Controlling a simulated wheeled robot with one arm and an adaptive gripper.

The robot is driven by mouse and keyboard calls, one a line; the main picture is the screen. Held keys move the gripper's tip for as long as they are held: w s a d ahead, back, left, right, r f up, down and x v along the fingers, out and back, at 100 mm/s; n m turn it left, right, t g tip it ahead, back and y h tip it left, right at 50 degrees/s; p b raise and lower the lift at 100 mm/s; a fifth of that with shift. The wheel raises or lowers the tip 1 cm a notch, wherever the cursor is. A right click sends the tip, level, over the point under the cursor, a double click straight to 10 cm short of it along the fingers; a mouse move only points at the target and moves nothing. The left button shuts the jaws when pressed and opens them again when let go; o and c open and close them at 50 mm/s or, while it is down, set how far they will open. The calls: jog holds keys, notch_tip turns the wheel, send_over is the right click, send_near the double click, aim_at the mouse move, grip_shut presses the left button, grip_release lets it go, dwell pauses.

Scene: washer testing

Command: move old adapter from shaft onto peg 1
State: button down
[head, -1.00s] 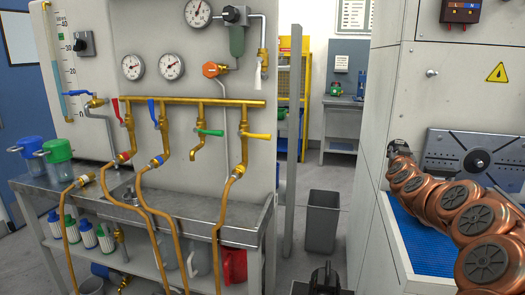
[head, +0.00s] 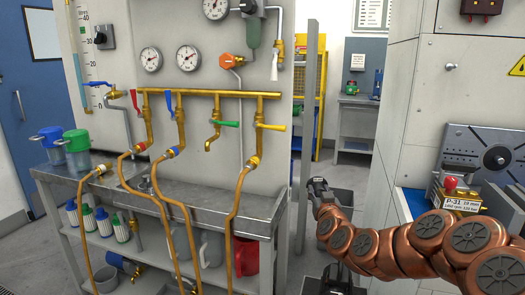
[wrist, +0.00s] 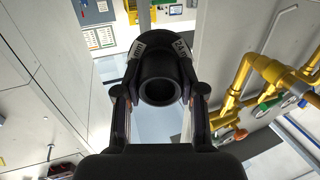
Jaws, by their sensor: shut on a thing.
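My gripper (wrist: 161,95) is shut on a dark, hollow, ring-shaped adapter (wrist: 160,68) with pale lettering on its rim. The wrist view shows a finger on each side of it and its round bore facing the camera. In the head view my gripper (head: 318,188) is a small dark shape at the end of my copper-coloured arm, in front of the gap between the two grey cabinets; the adapter cannot be made out there. A grey plate with a round dark hub (head: 497,158) is at the right; I cannot tell whether it bears the shaft. No peg 1 is identifiable.
A brass block with a red knob and a P-31 label (head: 463,204) stands at the right, by a blue mat (head: 414,202). A bench with hoses and brass valves (head: 215,95) fills the left.

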aim_at(322, 187)
notch_tip(322, 187, up, 17)
jog(key=p, duration=1.6)
jog(key=shift+d+r, duration=0.2)
jog(key=shift+d, duration=0.05)
jog(key=shift+w, duration=0.1)
